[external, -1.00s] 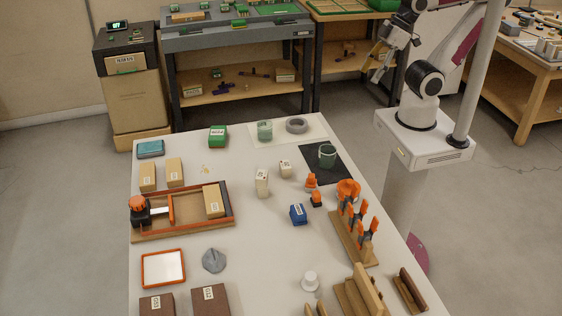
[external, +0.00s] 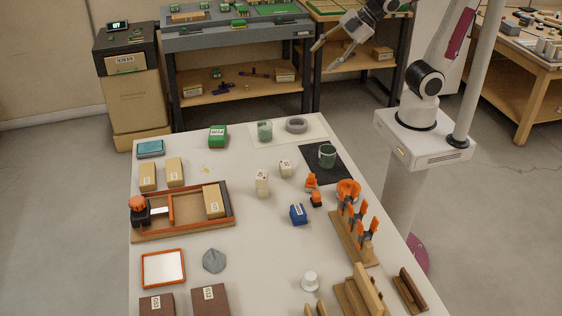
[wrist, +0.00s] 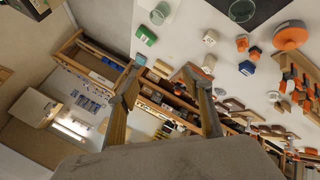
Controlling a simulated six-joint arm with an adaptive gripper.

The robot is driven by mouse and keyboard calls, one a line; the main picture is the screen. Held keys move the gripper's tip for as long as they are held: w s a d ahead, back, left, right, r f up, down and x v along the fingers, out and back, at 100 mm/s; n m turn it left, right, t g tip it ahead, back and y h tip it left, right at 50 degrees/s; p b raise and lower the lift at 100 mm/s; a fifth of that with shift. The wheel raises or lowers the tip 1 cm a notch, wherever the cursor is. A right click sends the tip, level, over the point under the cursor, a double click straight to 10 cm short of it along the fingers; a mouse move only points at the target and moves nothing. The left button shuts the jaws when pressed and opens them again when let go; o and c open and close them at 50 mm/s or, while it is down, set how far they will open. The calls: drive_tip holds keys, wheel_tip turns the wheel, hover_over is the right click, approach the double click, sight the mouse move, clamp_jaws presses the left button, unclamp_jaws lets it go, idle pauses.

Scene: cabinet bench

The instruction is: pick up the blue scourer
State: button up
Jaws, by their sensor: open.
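The blue scourer (external: 150,148) is a flat teal-blue pad with a darker rim, lying at the far left corner of the white table. In the wrist view a small blue patch (wrist: 141,59), seemingly the scourer, shows just beyond the fingers. My gripper (external: 322,58) is open and empty, raised beyond the table's far edge, well to the right of the scourer and apart from it. Its two spread fingers also show in the wrist view (wrist: 160,78).
A green box (external: 217,136) stands right of the scourer, and tan blocks (external: 175,172) stand in front of it. A glass jar (external: 264,131) and a grey ring (external: 297,125) lie along the far edge. A blue labelled block (external: 298,214) sits mid-table.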

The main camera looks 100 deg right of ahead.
drive_tip(key=w+a+r+n+t+y, duration=0.1)
drive_tip(key=w+n+t, duration=0.1)
drive_tip(key=w+n, duration=0.55)
drive_tip(key=w+a+r+n+t, duration=0.1)
drive_tip(key=w+n, duration=0.3)
drive_tip(key=w, duration=0.6)
drive_tip(key=w+a+f+n+y, duration=0.6)
drive_tip(key=w+a+f+n, duration=0.25)
drive_tip(key=w+n, duration=0.4)
drive_tip(key=n+g+y, duration=0.7)
drive_tip(key=n, duration=1.1)
hover_over(297, 204)
drive_tip(key=w+d, duration=0.6)
drive_tip(key=w, duration=0.1)
wheel_tip(297, 204, down, 19)
drive_tip(key=s+f+n+g, duration=0.1)
drive_tip(key=s+f, duration=0.1)
drive_tip(key=s+a+f+n+g+y, duration=0.1)
drive_tip(key=s+f, duration=0.1)
drive_tip(key=s+f+n+g, duration=0.2)
drive_tip(key=f, duration=0.1)
drive_tip(key=shift+s+a+y, duration=0.25)
drive_tip(key=shift+s+y, duration=0.05)
drive_tip(key=shift+s, duration=0.1)
drive_tip(key=shift+s+f, duration=0.25)
drive_tip(key=shift+s, duration=0.05)
drive_tip(key=shift+a, duration=0.1)
drive_tip(key=shift+x, duration=1.25)
